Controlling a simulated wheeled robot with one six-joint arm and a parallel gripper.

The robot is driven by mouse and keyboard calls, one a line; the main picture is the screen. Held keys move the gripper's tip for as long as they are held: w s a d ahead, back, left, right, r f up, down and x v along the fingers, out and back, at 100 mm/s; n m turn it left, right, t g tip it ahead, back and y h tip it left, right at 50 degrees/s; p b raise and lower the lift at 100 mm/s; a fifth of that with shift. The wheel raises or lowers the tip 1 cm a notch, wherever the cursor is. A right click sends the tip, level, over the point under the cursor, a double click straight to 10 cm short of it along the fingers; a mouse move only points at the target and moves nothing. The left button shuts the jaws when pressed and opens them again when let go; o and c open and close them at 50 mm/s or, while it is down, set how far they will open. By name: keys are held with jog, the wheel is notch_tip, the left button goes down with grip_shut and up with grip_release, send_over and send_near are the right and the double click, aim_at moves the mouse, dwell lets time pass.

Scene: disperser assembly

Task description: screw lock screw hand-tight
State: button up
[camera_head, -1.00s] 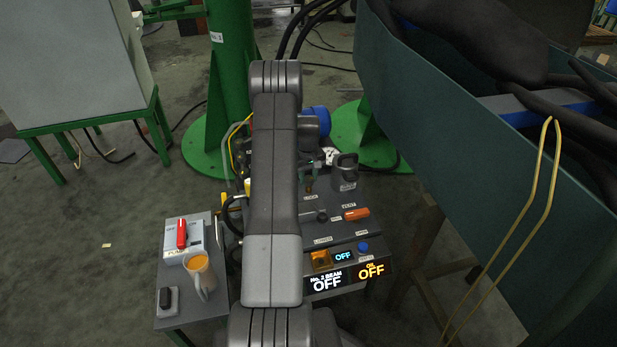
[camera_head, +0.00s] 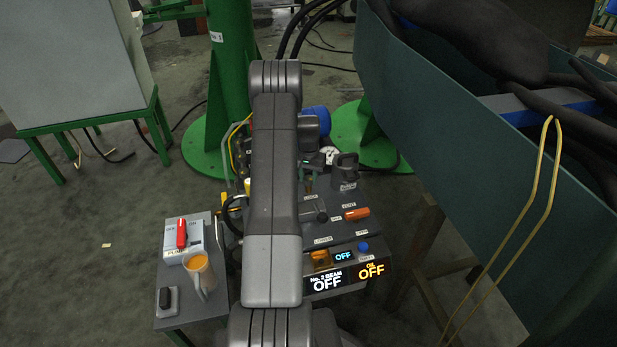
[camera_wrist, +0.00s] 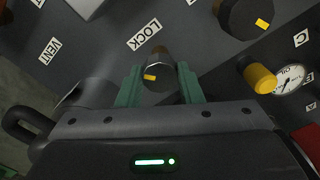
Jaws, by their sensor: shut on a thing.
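The lock screw (camera_wrist: 157,72) is a dark round knob with a yellow mark on its face, beside the LOCK label (camera_wrist: 144,34) in the wrist view. My gripper (camera_wrist: 159,84) has its two green fingers on either side of the knob, shut on it. The knob stays at the panel. In the head view my arm covers the gripper and most of the lock screw's area. How tightly the screw is seated cannot be told.
In the wrist view a larger dark knob (camera_wrist: 245,18), a yellow knob (camera_wrist: 260,78) and a gauge (camera_wrist: 291,79) sit right of the screw. A VENT label (camera_wrist: 51,51) is at left. A side table (camera_head: 187,317) holds a mug (camera_head: 201,274).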

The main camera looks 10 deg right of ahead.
aim_at(309, 178)
jog(key=m, duration=1.3)
jog(key=shift+m, duration=0.4)
dwell(0.3)
jog(key=o, duration=1)
notch_tip(309, 178, up, 14)
jog(key=p, duration=0.3)
jog(key=shift+f, duration=0.1)
notch_tip(309, 178, down, 14)
jog(key=b, duration=0.3)
